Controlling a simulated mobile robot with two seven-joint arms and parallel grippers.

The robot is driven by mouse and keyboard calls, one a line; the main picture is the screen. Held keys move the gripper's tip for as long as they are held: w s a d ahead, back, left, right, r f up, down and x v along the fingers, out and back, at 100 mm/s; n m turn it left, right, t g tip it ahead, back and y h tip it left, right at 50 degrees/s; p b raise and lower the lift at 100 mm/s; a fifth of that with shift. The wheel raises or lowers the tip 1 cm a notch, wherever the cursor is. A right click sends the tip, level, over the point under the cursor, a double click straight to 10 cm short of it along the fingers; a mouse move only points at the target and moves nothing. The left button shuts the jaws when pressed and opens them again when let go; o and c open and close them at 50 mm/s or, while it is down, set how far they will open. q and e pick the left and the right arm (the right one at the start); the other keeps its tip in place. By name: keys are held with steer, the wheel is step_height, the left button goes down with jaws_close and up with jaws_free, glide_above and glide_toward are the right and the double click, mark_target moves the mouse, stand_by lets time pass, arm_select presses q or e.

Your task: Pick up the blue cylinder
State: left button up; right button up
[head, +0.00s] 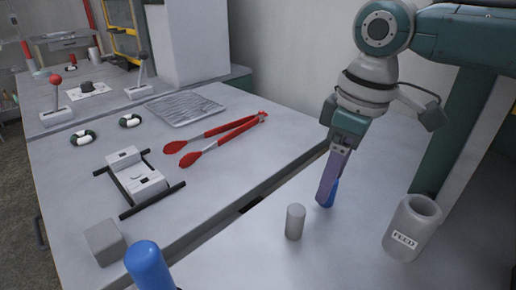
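A small blue cylinder (332,194) stands on the grey table on the right, mostly hidden behind the fingers of my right gripper (324,196). The gripper reaches down from the upper right, and its purple fingers are at the cylinder. From this side one finger covers the other, so I cannot tell whether they are closed on it. A second, larger-looking blue cylinder (149,266) with a rounded top rises at the bottom edge, its lower part cut off. My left gripper is out of view.
A small grey cylinder (295,221) stands left of the gripper. A grey labelled cup (411,228) is to the right. Red tongs (224,135), a white device on black rails (136,178) and a grey block (104,242) occupy the left table. A gap separates the tables.

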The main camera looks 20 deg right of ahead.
jaws_close()
stand_by(0.3)
steer(key=shift+r, duration=0.1)
